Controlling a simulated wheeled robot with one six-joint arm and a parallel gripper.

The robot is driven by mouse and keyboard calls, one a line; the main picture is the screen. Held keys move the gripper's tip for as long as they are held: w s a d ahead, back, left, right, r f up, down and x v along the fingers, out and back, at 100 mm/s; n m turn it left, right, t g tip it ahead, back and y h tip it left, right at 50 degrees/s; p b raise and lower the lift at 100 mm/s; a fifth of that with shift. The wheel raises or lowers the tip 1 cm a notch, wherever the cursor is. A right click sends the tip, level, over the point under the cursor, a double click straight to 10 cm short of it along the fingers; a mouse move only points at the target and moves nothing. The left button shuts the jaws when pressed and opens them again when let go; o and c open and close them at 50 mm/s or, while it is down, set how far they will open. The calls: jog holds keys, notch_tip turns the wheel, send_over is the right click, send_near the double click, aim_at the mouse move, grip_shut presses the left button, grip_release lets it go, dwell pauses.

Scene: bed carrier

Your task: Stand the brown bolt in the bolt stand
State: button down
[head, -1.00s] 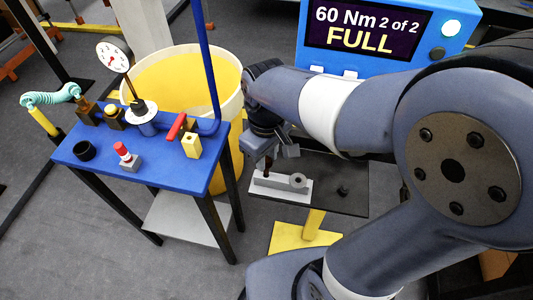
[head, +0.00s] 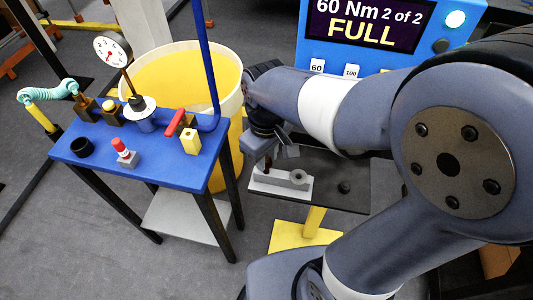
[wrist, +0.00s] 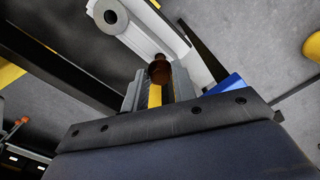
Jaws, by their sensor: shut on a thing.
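My gripper (wrist: 158,84) is shut on the brown bolt (wrist: 160,70), which shows between the two grey fingers in the wrist view. The bolt is mostly hidden there by the gripper. I cannot tell whether the bolt touches the block, or whether this block is the bolt stand.
A blue display box (head: 440,45) reads "60 Nm 2 of 2 FULL". A yellow-filled tub (head: 180,85) stands behind the table.

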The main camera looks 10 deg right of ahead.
aim_at(267, 160)
jog(key=shift+f+b, duration=1.25)
jog(key=shift+f, duration=0.5)
jog(key=c, duration=1.1)
grip_release()
jog(key=shift+r, duration=0.1)
notch_tip(267, 160, up, 11)
jog(key=shift+f+p, duration=0.1)
jog(key=shift+p, duration=0.3)
jog(key=shift+f, duration=0.1)
notch_tip(267, 160, down, 11)
jog(key=shift+r+b, duration=0.2)
jog(key=shift+b, duration=0.2)
jog(key=shift+r+p, duration=0.5)
jog(key=shift+r, duration=0.05)
